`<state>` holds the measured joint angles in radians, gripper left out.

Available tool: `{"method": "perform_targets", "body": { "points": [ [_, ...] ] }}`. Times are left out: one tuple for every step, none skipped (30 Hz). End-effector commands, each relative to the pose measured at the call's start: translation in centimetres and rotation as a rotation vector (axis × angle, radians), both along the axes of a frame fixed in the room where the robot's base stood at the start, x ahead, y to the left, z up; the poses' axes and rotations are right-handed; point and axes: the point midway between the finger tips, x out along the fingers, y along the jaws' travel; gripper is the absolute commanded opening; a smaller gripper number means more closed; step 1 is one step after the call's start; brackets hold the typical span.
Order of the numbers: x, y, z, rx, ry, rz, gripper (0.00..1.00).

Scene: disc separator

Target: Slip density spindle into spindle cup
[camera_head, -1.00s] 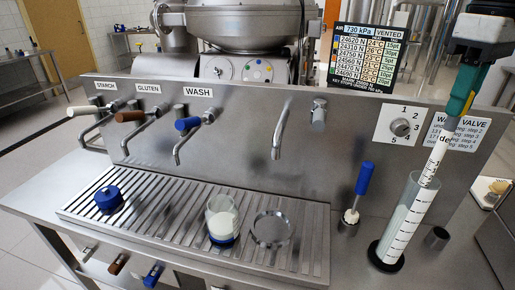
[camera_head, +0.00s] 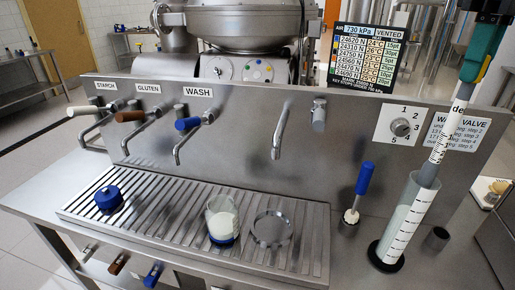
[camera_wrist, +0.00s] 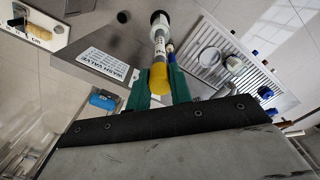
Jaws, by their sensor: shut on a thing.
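The density spindle (camera_head: 439,143) is a slim white rod with a printed scale, a grey lower part and a yellow top (camera_wrist: 158,77). My gripper (camera_head: 474,72) has green fingers shut on its top, which also show in the wrist view (camera_wrist: 160,87). The spindle hangs slightly tilted. Its grey lower part overlaps the mouth of a clear graduated cylinder (camera_head: 404,232); how much is inside I cannot tell. A small dark cup (camera_head: 437,238), which looks like the spindle cup, stands on the bench just right of the cylinder, below the spindle.
A blue-handled tool (camera_head: 364,179) stands upright left of the cylinder. The back panel (camera_head: 245,130) with taps rises behind.

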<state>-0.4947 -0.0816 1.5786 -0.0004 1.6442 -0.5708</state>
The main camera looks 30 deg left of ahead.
Motion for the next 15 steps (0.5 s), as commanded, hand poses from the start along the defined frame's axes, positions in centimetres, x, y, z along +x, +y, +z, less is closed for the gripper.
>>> {"method": "perform_targets", "body": {
  "points": [
    [0.0, 0.0, 0.3, 0.000, -0.001, 0.000, 0.00],
    [0.0, 0.0, 0.4, 0.000, -0.001, 0.000, 0.00],
    [0.0, 0.0, 0.6, 0.000, -0.001, 0.000, 0.00],
    [0.0, 0.0, 0.8, 0.000, -0.001, 0.000, 0.00],
    [0.1, 0.0, 0.9, 0.000, -0.001, 0.000, 0.00],
    [0.0, 0.0, 1.1, 0.000, -0.001, 0.000, 0.00],
    [0.0, 0.0, 1.3, 0.000, -0.001, 0.000, 0.00],
    [0.0, 0.0, 1.4, 0.001, 0.000, 0.000, 0.00],
    [0.0, 0.0, 1.6, 0.001, 0.000, 0.000, 0.00],
    [0.0, 0.0, 1.8, 0.001, 0.000, 0.000, 0.00],
    [0.1, 0.0, 1.9, 0.001, 0.000, 0.000, 0.00],
    [0.1, 0.0, 2.1, 0.000, -0.001, 0.000, 0.00],
    [0.1, 0.0, 2.3, 0.000, -0.001, 0.000, 0.00],
    [0.1, 0.0, 2.4, 0.000, -0.001, 0.000, 0.00],
    [0.0, 0.0, 2.6, 0.000, 0.000, 0.000, 0.00]
  ]
}}
